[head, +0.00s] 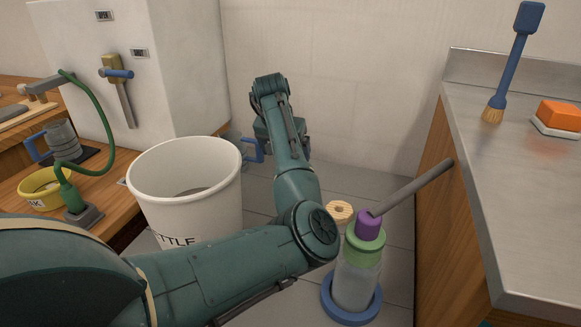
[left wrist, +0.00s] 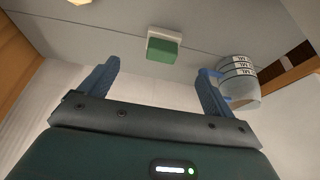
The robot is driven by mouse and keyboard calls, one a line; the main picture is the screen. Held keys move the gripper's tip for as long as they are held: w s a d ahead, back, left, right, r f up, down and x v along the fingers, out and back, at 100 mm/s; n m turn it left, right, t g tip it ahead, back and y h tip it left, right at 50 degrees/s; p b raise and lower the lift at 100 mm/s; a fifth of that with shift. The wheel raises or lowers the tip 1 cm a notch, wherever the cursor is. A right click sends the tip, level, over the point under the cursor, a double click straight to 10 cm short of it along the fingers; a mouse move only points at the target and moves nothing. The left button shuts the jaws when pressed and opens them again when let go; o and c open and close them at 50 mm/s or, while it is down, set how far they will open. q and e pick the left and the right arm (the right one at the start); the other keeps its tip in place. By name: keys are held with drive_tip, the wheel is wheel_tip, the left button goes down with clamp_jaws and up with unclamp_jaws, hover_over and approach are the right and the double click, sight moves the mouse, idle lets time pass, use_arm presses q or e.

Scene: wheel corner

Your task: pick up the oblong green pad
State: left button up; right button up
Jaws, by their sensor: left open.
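The oblong green pad (left wrist: 164,49) shows in the left wrist view, which looks upside down. It is a green block on a white base, resting on a grey surface (left wrist: 110,35). I do not see it in the head view. My left gripper (left wrist: 158,72) has its two blue fingers spread apart with nothing between them. The pad appears beyond the fingertips, roughly centred between them and apart from them. In the head view my left gripper (head: 250,148) is partly hidden by its own arm, beside the white bin. My right gripper is not in view.
A white cup-like container (left wrist: 240,85) with dark lettering and a blue handle is near the right finger. In the head view are a white bin (head: 185,165), a bottle (head: 355,280) in a blue ring, and a steel counter (head: 520,210) with a brush (head: 515,60) and orange pad (head: 560,115).

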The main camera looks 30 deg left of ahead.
use_arm(q)
drive_tip(key=b+x, duration=0.3)
drive_tip(key=x, duration=0.4)
drive_tip(key=shift+w+a, duration=0.2)
drive_tip(key=shift+w, duration=0.05)
drive_tip(key=shift+w+f, duration=0.25)
drive_tip(key=shift+f, duration=0.15)
drive_tip(key=b+x, duration=0.2)
drive_tip(key=x, duration=0.1)
drive_tip(key=b+x, duration=0.1)
drive_tip(key=shift+w+a+f+b, duration=0.2)
drive_tip(key=shift+a+f+b, duration=0.05)
drive_tip(key=shift+a+b, duration=0.1)
drive_tip(key=shift+w+f, duration=0.15)
drive_tip(key=shift+f, duration=0.05)
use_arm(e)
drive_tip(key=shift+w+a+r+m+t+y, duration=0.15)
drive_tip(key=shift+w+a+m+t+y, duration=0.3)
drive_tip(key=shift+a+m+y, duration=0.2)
use_arm(q)
drive_tip(key=c, duration=1.1)
